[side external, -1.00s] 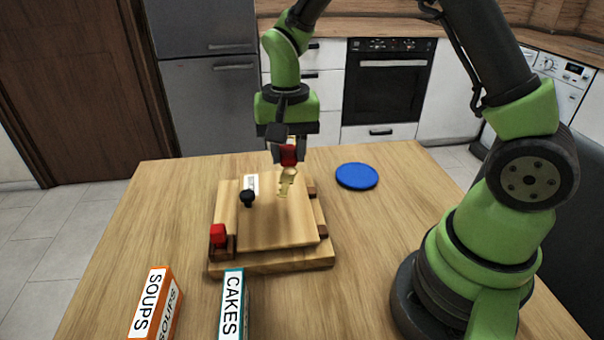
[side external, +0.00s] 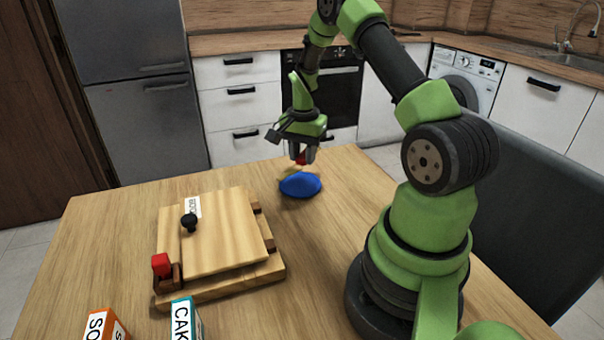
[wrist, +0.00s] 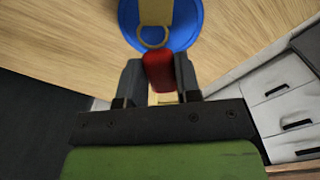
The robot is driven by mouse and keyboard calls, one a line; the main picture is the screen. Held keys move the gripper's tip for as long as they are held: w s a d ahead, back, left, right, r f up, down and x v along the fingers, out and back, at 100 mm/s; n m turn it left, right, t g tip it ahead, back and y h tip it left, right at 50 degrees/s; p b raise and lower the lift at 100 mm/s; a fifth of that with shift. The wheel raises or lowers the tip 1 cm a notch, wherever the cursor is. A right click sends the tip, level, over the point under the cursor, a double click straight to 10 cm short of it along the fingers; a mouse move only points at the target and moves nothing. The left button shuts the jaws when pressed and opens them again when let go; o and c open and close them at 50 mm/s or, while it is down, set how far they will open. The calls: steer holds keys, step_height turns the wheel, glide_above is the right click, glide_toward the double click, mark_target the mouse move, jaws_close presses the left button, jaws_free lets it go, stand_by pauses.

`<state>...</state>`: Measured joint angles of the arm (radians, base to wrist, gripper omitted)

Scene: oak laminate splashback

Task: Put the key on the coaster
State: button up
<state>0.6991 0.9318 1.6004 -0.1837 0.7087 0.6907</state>
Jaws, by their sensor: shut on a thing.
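My gripper (side external: 301,154) is shut on the red-headed end of the brass key (side external: 287,170). It holds the key over the far right part of the table. The blue round coaster (side external: 301,187) lies flat on the table just below. In the wrist view the red grip of the key (wrist: 158,72) sits between the fingers of my gripper (wrist: 158,78). The yellow shaft reaches away from it, over the coaster (wrist: 190,22). I cannot tell whether the key touches the coaster.
A wooden box (side external: 220,240) with a black knob, a white label and a red block (side external: 161,264) stands left of the coaster. An orange box (side external: 104,325) and a teal-edged box (side external: 186,320) stand at the front. Bare table surrounds the coaster.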

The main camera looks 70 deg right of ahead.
mark_target(302, 181)
steer(key=shift+f, duration=2.5)
steer(key=shift+f, duration=0.15)
steer(key=o, duration=0.9)
step_height(302, 181, up, 12)
steer(key=a+r+n+t, duration=0.2)
steer(key=a+r+n, duration=0.2)
steer(key=a+r, duration=0.5)
steer(key=s+a+r+n+t, duration=0.1)
steer(key=s+a+r+n, duration=0.2)
steer(key=s+a, duration=0.1)
steer(key=s+a+r+n+t+y, duration=0.1)
steer(key=s+a+r+n+t, duration=0.1)
steer(key=a, duration=0.5)
steer(key=s+a+r+n+t+y, duration=0.1)
steer(key=s+a+r+n+t, duration=0.1)
steer(key=s+a+n, duration=0.3)
steer(key=shift+s+a+r, duration=0.2)
steer(key=shift+s+r, duration=0.25)
steer(key=shift+s, duration=0.05)
steer(key=shift+s+a+r, duration=0.2)
steer(key=shift+s+r, duration=0.25)
steer(key=shift+s, duration=0.05)
